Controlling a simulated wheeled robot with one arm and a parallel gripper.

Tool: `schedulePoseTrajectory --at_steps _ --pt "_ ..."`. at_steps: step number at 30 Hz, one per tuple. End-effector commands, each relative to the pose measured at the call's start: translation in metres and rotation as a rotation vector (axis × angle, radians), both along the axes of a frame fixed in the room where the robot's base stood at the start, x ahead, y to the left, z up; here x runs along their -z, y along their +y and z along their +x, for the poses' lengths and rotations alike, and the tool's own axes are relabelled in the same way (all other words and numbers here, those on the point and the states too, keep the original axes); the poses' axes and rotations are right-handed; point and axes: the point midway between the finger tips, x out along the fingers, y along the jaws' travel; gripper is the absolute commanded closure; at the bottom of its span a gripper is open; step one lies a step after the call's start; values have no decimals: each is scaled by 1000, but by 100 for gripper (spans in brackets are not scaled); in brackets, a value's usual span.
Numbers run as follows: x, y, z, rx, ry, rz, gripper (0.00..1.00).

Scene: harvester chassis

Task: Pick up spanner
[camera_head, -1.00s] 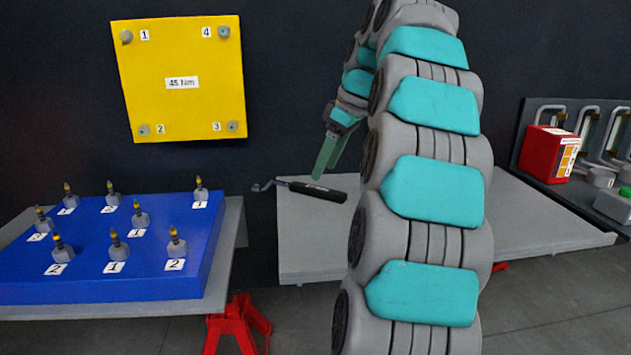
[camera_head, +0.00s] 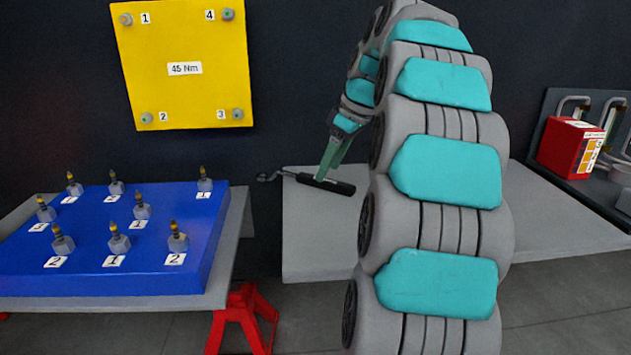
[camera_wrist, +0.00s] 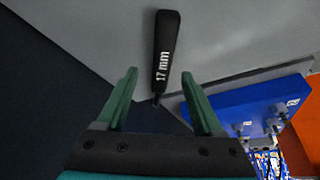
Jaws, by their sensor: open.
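The spanner (camera_head: 325,184) has a black handle and a thin metal head. It lies on the grey table on the right, with its head sticking out past the table's left edge. In the wrist view its black handle (camera_wrist: 166,50) reads "17 mm" and lies ahead of and between the fingers, its head end hidden or unclear near the gripper. My gripper (camera_head: 327,172) has green fingers and is close over the handle in the head view. In the wrist view my gripper (camera_wrist: 158,95) is open, with a wide gap and nothing held.
A blue board (camera_head: 160,262) with several numbered bolts stands on the left table, a gap away from the grey table (camera_head: 310,245). A yellow panel (camera_head: 185,95) hangs on the dark wall. A red box (camera_head: 570,147) stands at the far right.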

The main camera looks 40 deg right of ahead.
Motion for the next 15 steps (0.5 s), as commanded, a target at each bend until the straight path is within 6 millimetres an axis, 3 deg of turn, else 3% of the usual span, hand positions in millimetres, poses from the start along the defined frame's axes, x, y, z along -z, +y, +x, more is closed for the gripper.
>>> schedulePoseTrajectory --at_steps 7,15 --pt "25 7 9 1 3 2 31" --pt "30 7 11 0 2 2 31"
